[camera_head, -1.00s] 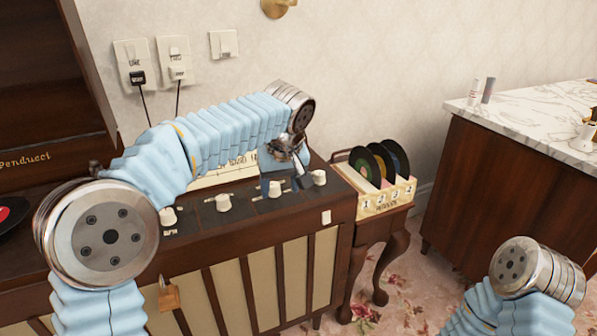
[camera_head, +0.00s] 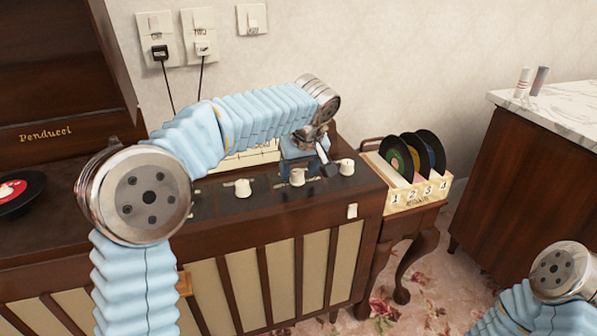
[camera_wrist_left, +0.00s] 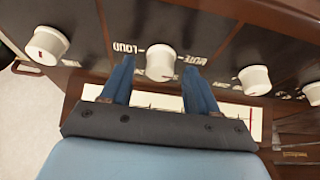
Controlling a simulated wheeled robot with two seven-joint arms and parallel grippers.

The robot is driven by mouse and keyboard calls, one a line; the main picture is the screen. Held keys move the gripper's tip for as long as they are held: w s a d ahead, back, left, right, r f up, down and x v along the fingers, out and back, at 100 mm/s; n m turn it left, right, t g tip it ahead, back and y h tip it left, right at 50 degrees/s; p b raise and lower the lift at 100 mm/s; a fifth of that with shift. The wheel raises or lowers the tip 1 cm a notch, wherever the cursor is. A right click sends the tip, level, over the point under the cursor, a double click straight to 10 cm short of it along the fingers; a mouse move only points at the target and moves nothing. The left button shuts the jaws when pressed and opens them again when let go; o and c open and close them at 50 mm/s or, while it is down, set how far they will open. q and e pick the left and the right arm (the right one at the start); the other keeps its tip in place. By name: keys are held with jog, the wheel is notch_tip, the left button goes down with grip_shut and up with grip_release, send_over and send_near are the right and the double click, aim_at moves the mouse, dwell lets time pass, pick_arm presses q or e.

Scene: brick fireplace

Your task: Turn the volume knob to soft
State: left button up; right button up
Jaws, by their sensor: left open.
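The volume knob (camera_head: 297,177) is a white knob on the dark control strip of the wooden cabinet. In the left wrist view it (camera_wrist_left: 160,62) has the word LOUD printed on its left and another word, perhaps MUTE, on its right. My left gripper (camera_head: 310,172) is over the strip at this knob. In the left wrist view the open gripper's two blue fingers (camera_wrist_left: 160,80) stand on either side of the knob, apart from it as far as I can tell. My right gripper is not in view.
Other white knobs flank it, one on the right (camera_head: 347,167) and one on the left (camera_head: 243,188). A record rack (camera_head: 415,193) stands on a small table to the right. A marble-topped counter (camera_head: 560,115) is further right. A record (camera_head: 15,188) lies at far left.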

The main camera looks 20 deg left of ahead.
pick_arm(q)
jog(key=shift+w+a+f, duration=0.1)
jog(key=shift+w+f, duration=0.05)
jog(key=shift+f, duration=0.3)
jog(key=shift+c, duration=0.2)
jog(key=c, duration=1)
